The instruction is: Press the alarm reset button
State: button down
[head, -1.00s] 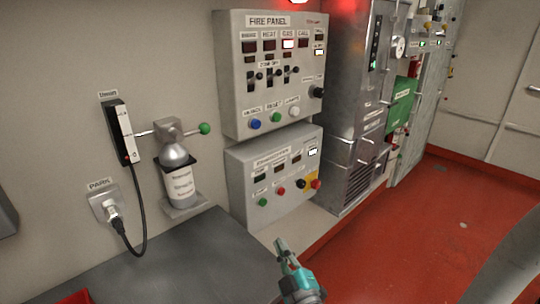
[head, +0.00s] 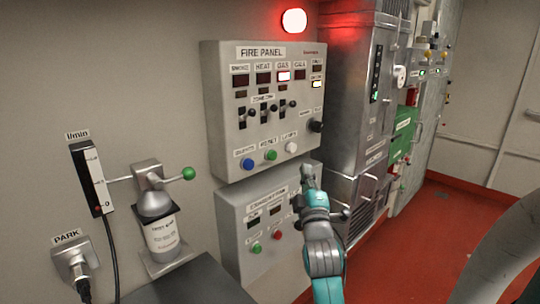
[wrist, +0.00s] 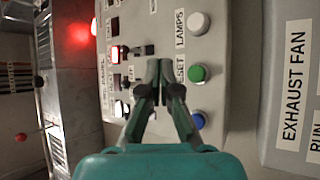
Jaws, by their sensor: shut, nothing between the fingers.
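The fire panel (head: 222,130) is a grey wall box with a row of buttons along its lower edge. The green button (head: 270,155) sits between a blue button (head: 248,164) and a white button (head: 291,147). In the wrist view the green button (wrist: 198,73) stands by a label partly hidden by a finger, ending in "SET". My gripper (head: 307,168) is shut and empty, just below and right of the white button in the head view. In the wrist view its fingertips (wrist: 160,68) appear beside the green button; contact cannot be told.
A lower panel (head: 232,210) with small buttons is partly behind my arm; the wrist view reads "EXHAUST FAN" (wrist: 294,85). A red lamp (head: 294,21) glows above. A bottle (head: 161,235) with a green-knobbed valve stands left. A metal cabinet (head: 350,120) stands right.

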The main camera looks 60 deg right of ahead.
aim_at(276, 153)
jog(key=shift+d, duration=0.1)
dwell(0.3)
jog(key=w+d, duration=0.2)
jog(key=w, duration=0.6)
jog(key=shift+w, duration=0.25)
jog(key=shift+w, duration=0.2)
dwell(1.3)
jog(key=shift+w+d, duration=0.1)
jog(key=shift+w, duration=0.1)
jog(key=shift+w+d+r, duration=0.1)
jog(key=shift+w+d, duration=0.05)
jog(key=shift+w, duration=0.55)
dwell(1.0)
jog(key=shift+s, duration=0.15)
jog(key=shift+s+a, duration=0.25)
jog(key=shift+s, duration=0.7)
